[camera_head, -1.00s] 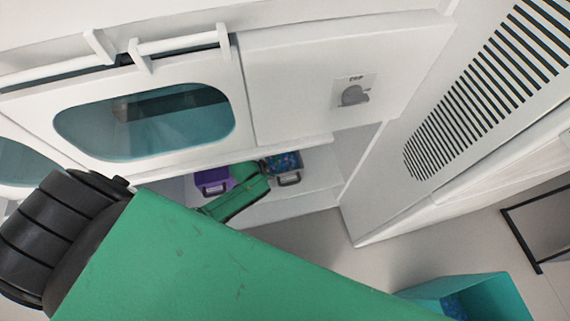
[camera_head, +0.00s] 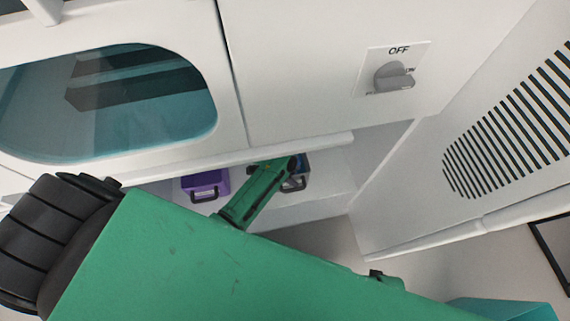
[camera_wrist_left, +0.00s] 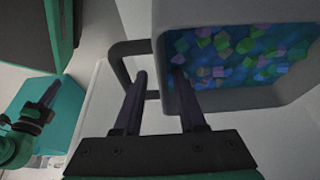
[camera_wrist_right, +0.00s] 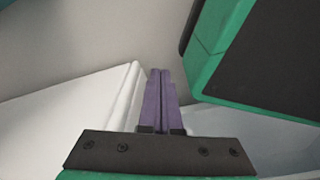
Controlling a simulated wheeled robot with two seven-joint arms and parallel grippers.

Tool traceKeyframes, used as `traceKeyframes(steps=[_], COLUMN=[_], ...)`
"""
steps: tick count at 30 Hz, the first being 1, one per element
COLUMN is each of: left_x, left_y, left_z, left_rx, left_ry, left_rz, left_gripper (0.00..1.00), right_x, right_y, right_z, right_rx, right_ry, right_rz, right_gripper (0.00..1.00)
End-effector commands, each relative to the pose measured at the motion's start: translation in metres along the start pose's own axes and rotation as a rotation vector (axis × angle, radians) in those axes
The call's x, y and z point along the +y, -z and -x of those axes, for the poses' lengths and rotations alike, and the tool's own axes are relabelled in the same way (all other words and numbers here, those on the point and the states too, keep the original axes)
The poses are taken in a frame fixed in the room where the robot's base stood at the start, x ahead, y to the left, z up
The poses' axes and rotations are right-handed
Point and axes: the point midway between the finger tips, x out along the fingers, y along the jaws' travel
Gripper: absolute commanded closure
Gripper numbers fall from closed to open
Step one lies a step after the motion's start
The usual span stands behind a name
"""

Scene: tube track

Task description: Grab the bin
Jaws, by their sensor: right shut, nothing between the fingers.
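A grey bin (camera_wrist_left: 163,75) filled with small blue, green and purple pieces shows large in the left wrist view. Its black handle (camera_wrist_left: 118,62) sticks out to the left. In the head view this bin (camera_head: 301,165) stands on a low shelf, partly hidden by my left gripper (camera_head: 291,163). My right gripper (camera_wrist_right: 160,72) is shut and empty, and shows also in the left wrist view (camera_wrist_left: 50,92).
A purple bin (camera_head: 203,182) with a black handle stands left of the grey bin on the low shelf (camera_head: 325,187). A white cabinet with an OFF knob (camera_head: 393,77) overhangs it. A teal container (camera_head: 500,309) is at bottom right. A vented white panel (camera_head: 425,200) stands right.

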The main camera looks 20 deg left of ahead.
Motion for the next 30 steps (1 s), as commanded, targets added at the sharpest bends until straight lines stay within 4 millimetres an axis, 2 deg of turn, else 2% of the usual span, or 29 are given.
traceKeyframes(steps=[1,3,10,11,12,14,30], left_x=[0.0,0.0,0.0,0.0,0.0,0.0,0.0], left_y=[-0.002,-0.002,-0.001,-0.001,-0.001,-0.001,-0.001], left_z=[-0.013,-0.021,-0.021,-0.021,-0.021,-0.021,-0.021], left_rx=[0.0,-0.001,-0.001,-0.001,-0.001,-0.001,-0.001], left_ry=[0.0,0.001,0.002,0.002,0.002,0.002,0.002], left_rz=[0.001,0.0,0.0,0.0,0.001,0.001,0.001], left_gripper=[0.6,0.6,0.6,0.64,0.79,1.0,1.0], right_x=[0.0,-0.001,-0.001,-0.001,-0.001,-0.001,-0.001], right_y=[0.008,0.015,0.019,0.019,0.019,0.019,0.019], right_z=[-0.003,0.002,0.006,0.006,0.006,0.006,0.006], right_rx=[0.004,0.004,0.002,0.002,0.002,0.002,0.003], right_ry=[0.001,0.002,0.002,0.002,0.002,0.002,0.002], right_rz=[-0.004,-0.008,-0.01,-0.01,-0.01,-0.01,-0.01], right_gripper=[1.0,1.0,1.0,1.0,1.0,1.0,1.0])
